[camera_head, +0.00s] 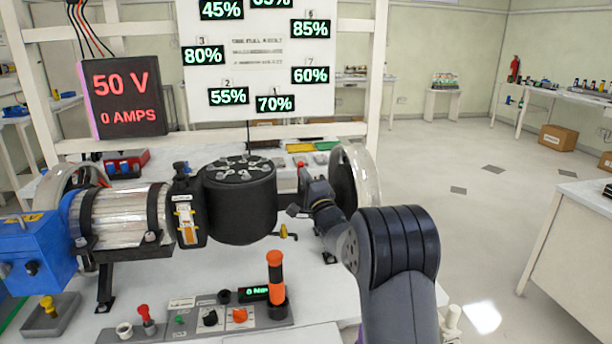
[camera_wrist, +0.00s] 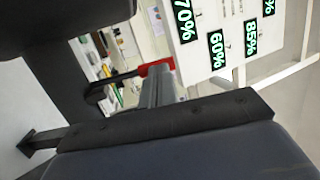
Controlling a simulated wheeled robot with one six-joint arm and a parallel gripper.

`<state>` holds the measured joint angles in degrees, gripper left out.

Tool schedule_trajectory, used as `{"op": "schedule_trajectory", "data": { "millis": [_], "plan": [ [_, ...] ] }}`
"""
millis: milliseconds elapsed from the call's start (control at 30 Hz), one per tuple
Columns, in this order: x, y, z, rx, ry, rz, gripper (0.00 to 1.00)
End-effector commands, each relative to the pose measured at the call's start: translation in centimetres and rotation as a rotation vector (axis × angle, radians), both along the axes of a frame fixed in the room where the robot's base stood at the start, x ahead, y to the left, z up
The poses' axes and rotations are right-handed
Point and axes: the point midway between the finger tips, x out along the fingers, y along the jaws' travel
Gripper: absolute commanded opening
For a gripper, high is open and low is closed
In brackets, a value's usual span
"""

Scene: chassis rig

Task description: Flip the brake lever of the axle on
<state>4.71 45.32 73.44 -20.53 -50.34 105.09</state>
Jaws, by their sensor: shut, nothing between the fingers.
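The axle assembly spans the bench in the head view, with a black round housing (camera_head: 240,203) at its middle and a clear-covered wheel (camera_head: 352,180) at its right end. My gripper (camera_head: 300,208) is shut and empty between the housing and that wheel, partly hidden by my wrist. A small red-tipped upright part (camera_head: 300,168) shows just above it. In the wrist view a grey bar with a red end (camera_wrist: 158,68) stands close by; I cannot tell whether it is the brake lever. A small yellow lever (camera_head: 287,233) sits below the gripper, beside the housing. Contact is unclear.
A control panel (camera_head: 205,318) with an orange-and-black upright handle (camera_head: 275,272) stands at the bench front. A blue box (camera_head: 35,255) is at the left. A red-lit display (camera_head: 122,98) and a percentage board (camera_head: 255,60) stand behind. Open floor lies to the right.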

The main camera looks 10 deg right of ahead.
Motion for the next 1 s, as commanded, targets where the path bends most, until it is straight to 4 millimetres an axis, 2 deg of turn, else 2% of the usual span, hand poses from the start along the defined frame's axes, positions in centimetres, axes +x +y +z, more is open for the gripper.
{"op": "schedule_trajectory", "data": {
  "millis": [33,400,1000],
  "plan": [
    [0.2,0.0,1.0,-0.001,0.024,0.000,0.00],
    [1.9,0.0,2.4,-0.001,0.211,0.001,0.00],
    [3.7,0.0,3.0,-0.001,0.485,0.000,0.00]
  ]
}}
